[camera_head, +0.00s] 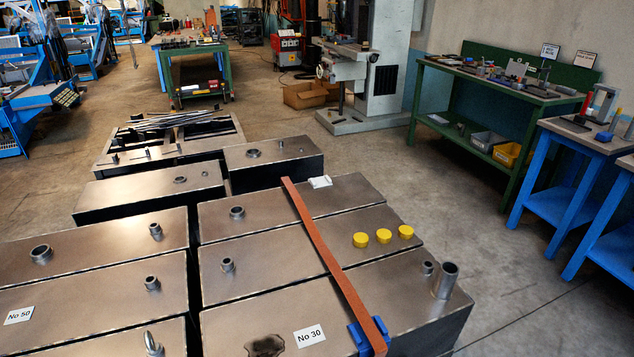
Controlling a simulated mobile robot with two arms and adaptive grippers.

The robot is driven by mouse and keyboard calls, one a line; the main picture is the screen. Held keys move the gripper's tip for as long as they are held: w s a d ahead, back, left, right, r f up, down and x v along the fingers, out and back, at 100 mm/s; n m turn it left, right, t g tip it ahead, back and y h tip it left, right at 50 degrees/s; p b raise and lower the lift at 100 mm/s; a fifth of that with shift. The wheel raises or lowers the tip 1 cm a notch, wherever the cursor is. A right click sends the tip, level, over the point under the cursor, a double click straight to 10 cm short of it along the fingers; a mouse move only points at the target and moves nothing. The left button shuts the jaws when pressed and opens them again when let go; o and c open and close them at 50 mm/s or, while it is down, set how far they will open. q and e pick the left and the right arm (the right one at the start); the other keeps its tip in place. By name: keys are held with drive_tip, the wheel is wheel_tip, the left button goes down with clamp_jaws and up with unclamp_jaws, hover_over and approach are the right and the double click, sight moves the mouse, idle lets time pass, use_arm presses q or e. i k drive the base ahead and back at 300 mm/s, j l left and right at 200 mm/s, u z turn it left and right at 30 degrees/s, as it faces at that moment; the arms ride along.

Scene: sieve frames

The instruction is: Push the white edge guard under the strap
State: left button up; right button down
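The white edge guard (320,182) lies on top of a metal box near its far edge. It sits just right of the strap's far end, and a narrow gap or contact between them is too small to tell. The strap (327,255) is a flat orange-brown band running across the metal boxes from the far edge to the near right. A blue piece (358,340) sits at the strap's near end, on the front box's edge. Neither of my grippers is in view.
Metal boxes (290,208) with short pipe stubs stand close together. Three yellow caps (383,236) lie right of the strap. A wide stub (446,280) rises at the near right corner. Open floor lies to the right, before a green workbench (500,85) and blue tables (575,140).

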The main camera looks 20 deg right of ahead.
sight(323, 181)
drive_tip(key=l+z, duration=0.2)
drive_tip(key=z, duration=0.3)
drive_tip(key=l+z, duration=0.15)
drive_tip(key=z, duration=0.35)
drive_tip(key=i+l+z, duration=0.45)
drive_tip(key=l, duration=0.25)
drive_tip(key=i+l+z, duration=0.95)
drive_tip(key=i+l+u, duration=0.1)
drive_tip(key=i, duration=0.4)
drive_tip(key=i+l+u, duration=0.1)
drive_tip(key=i+l, duration=0.15)
drive_tip(key=i, duration=0.25)
drive_tip(key=i+j+u, duration=0.25)
drive_tip(key=u, duration=0.2)
drive_tip(key=i+j+u, duration=0.1)
drive_tip(key=i+u, duration=0.6)
drive_tip(key=u, duration=0.15)
drive_tip(key=i+l+u, duration=0.1)
drive_tip(key=i+u, duration=0.35)
drive_tip(key=i+l+u, duration=0.2)
drive_tip(key=u, duration=0.2)
